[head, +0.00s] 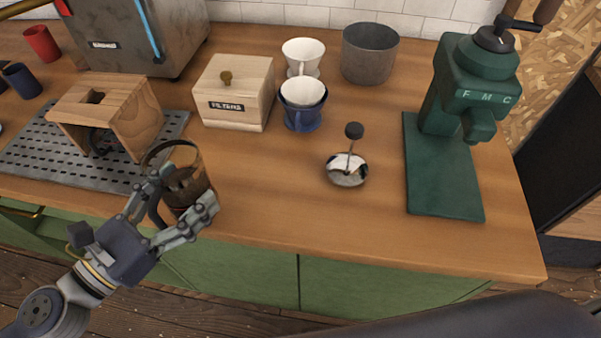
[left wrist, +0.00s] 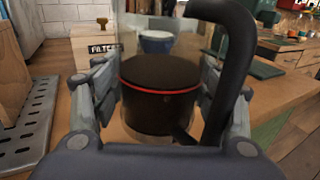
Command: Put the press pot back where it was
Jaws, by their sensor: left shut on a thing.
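The press pot (head: 188,160) is a clear glass beaker with dark contents and a black handle, near the counter's front edge in the head view. My left gripper (head: 187,187) is shut on it, one finger on each side. In the left wrist view, the press pot (left wrist: 160,90) fills the space between the fingers, with its black handle toward me and to the right. Whether its base touches the counter is hidden. The plunger lid (head: 347,170), a shiny disc with a rod and dark knob, stands apart on the counter. My right gripper is not in view.
A wooden stand (head: 140,115) on a perforated grey tray (head: 40,155) is close left of the pot. The front middle counter is clear.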

